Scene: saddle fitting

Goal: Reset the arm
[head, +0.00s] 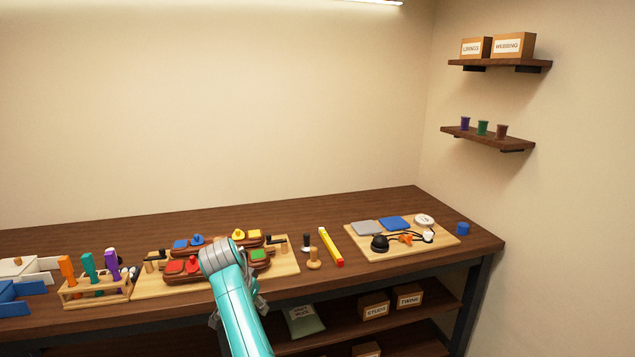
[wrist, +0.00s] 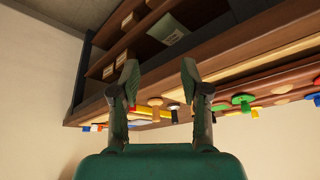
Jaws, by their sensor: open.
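My teal arm (head: 236,300) rises from the bottom of the head view, in front of the workbench, and its grey upper joint covers part of a wooden board with coloured parts. In the wrist view my gripper (wrist: 158,78) has its two fingers well apart, with nothing between them. The wrist view is upside down, with the bench edge and lower shelves beyond the fingertips. In the head view the gripper is mostly hidden behind the arm.
The workbench (head: 385,200) carries a tool rack (head: 95,291), a yellow-red stick (head: 331,246) and a pale board (head: 437,243) with pads and a black item. Boxes (head: 374,305) sit on shelves below. Two wall shelves (head: 500,64) hang at right. The bench's back strip is clear.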

